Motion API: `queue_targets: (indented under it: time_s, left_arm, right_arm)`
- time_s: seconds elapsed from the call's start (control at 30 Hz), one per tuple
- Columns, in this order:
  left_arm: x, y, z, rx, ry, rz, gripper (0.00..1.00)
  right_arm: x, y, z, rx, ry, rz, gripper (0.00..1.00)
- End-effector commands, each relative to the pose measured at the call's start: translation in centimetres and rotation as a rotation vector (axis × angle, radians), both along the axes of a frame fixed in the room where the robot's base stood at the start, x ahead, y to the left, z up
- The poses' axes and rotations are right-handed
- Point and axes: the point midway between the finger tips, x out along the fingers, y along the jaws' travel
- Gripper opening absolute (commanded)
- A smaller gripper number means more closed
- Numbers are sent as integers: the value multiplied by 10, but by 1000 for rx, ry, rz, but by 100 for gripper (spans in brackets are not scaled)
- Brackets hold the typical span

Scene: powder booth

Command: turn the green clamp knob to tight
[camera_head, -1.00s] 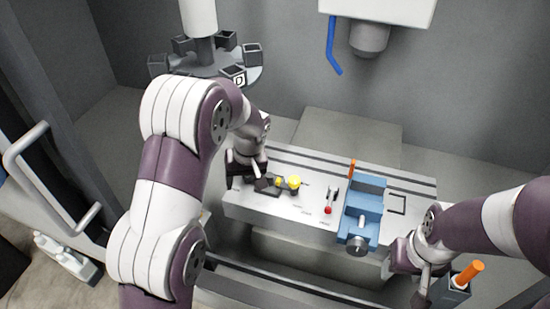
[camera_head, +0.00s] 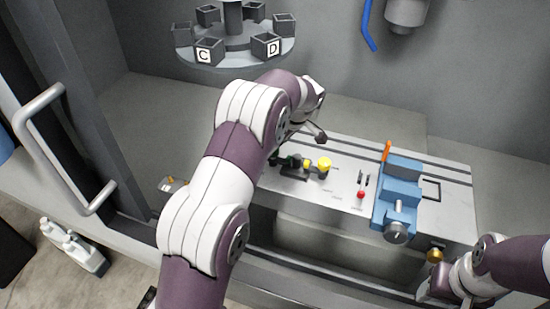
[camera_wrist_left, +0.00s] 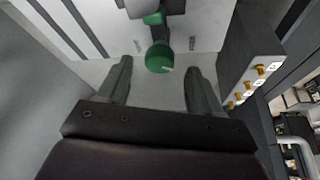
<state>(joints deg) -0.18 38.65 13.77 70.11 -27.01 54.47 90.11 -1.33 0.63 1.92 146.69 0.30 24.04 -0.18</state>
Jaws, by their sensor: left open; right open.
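The green clamp knob (camera_wrist_left: 159,57) is a round green ball in the left wrist view, with a smaller green part (camera_wrist_left: 154,18) behind it. Small printed labels lie on either side, too small to read. My left gripper (camera_wrist_left: 159,70) is open, its fingertips on either side of the knob in that view. I cannot tell whether they touch it. In the head view my left wrist partly screens that end of the machine bed, and a dark green part (camera_head: 287,160) shows below it. My right gripper (camera_head: 440,288) is open at the lower right, apart from the bed.
The grey machine bed (camera_head: 345,205) carries a yellow knob (camera_head: 324,165), a red-tipped lever (camera_head: 361,194) and a blue vise (camera_head: 400,187). A carousel of lettered cups (camera_head: 235,50) hangs behind. A blue hose (camera_head: 368,28) hangs at the upper right.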

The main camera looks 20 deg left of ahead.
Motion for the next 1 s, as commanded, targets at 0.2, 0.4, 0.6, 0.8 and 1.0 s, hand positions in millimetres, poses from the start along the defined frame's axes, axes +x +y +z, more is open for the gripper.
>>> queue_targets:
  time_s: [0.2, 0.4, 0.6, 0.8, 1.0]
  left_arm:
    - [2, 9, -19, 0, 1, -1, 65]
    - [3, 9, -22, 0, -1, -1, 65]
    - [3, 9, -22, 0, -1, -1, 20]
    - [3, 9, -22, 0, 0, -4, 9]
    - [2, 9, -23, -1, -3, -48, 9]
  right_arm:
    - [0, 0, 10, 0, -2, 0, 56]
    - [0, 0, 9, 0, -1, 0, 56]
    - [0, 0, 9, 0, -1, 0, 56]
    - [0, 0, 8, 0, -1, 0, 56]
    - [0, 0, 2, 0, -1, 0, 56]
